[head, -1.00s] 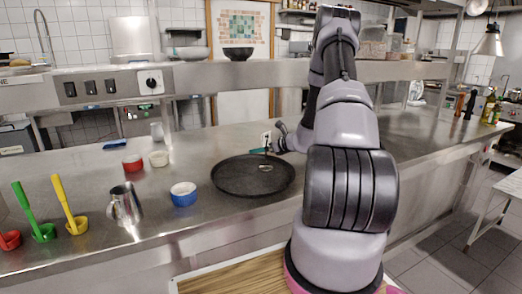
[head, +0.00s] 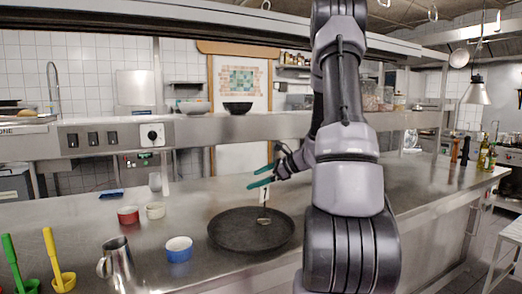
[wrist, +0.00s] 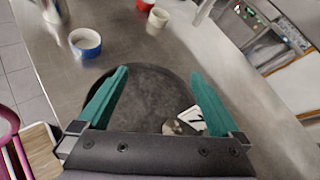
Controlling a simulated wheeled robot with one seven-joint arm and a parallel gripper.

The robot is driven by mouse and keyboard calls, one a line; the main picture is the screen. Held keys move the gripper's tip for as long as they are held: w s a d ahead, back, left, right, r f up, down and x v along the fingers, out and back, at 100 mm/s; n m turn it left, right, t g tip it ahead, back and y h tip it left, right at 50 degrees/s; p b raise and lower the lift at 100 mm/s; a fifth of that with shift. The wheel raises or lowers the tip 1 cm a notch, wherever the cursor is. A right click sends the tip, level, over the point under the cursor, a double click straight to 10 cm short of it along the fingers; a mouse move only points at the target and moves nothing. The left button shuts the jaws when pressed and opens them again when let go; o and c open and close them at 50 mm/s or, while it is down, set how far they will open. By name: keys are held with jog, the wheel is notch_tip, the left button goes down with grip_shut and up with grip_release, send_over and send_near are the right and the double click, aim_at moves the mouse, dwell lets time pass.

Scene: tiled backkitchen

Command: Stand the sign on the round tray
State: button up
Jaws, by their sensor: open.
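The sign is a small white card with a dark mark (head: 264,197) on a short stem and a round metal base. It stands upright on the dark round tray (head: 225,233), right of the tray's middle. In the wrist view the card (wrist: 191,118) and tray (wrist: 150,85) show between and below the fingers, with the base beside the card. My gripper (head: 254,179) has teal fingers spread apart and empty, above the sign and clear of it. It also shows in the wrist view (wrist: 160,75), where its body hides the tray's near part.
A blue bowl (head: 179,250), a metal pitcher (head: 118,262), a red bowl (head: 128,216) and a white cup (head: 155,211) stand left of the tray. Green and yellow ladles are at far left. A steel shelf (head: 240,127) runs behind the counter. Bottles stand at far right.

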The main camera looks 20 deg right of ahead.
jog(key=s+a+r+n+g+h, duration=0.1)
jog(key=s+a+r+n+g, duration=0.3)
jog(key=s+a+r+n, duration=0.65)
jog(key=s+r+n+t+h, duration=0.1)
jog(key=s+r+n+h, duration=0.1)
jog(key=s+r+n, duration=0.2)
jog(key=s+r+n+t+h, duration=0.1)
jog(key=s+r+n+h, duration=0.2)
jog(key=s, duration=0.8)
jog(key=shift+a+r+n+h, duration=0.35)
jog(key=shift+r+n, duration=0.25)
jog(key=shift+n, duration=0.55)
